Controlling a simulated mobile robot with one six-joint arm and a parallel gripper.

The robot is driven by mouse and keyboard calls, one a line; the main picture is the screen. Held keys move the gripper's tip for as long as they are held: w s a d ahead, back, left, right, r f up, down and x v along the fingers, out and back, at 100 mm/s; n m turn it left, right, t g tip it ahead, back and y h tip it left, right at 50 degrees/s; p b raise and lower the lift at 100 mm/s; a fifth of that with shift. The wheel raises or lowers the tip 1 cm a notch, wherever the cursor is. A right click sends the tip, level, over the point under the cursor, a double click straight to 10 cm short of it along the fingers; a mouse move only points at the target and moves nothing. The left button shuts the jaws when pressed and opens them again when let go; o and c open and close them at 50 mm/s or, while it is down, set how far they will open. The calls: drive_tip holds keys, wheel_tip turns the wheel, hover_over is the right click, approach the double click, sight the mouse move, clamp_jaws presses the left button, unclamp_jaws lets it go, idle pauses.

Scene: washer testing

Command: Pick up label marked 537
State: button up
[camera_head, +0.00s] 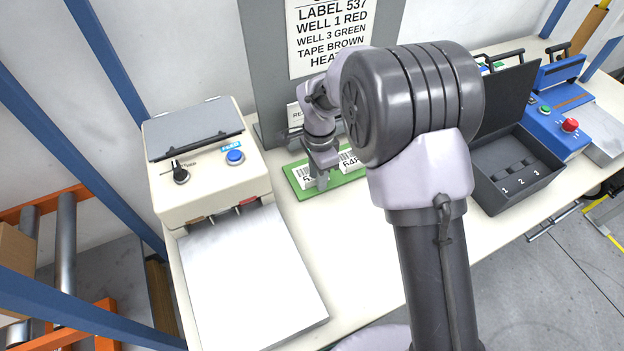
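A white label (304,178) with a barcode lies at the left end of a green tray (345,180) on the table. Its printed number starts with 5; the rest is hidden behind my gripper. A second white label (349,162), which appears to read 648, lies to its right in the same tray. My gripper (322,183) points down over the tray, at the right edge of the left label. Whether it touches that label, and whether its fingers are open or shut, cannot be told. My arm hides the tray's right side.
A beige machine (205,160) with a blue button and a metal plate (250,280) stands left of the tray. A black box (515,185) with numbered wells and a blue machine (555,120) stand to the right. A grey panel (268,70) with a printed sign (332,35) rises behind.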

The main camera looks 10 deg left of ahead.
drive_tip(key=shift+r, duration=0.15)
clamp_jaws()
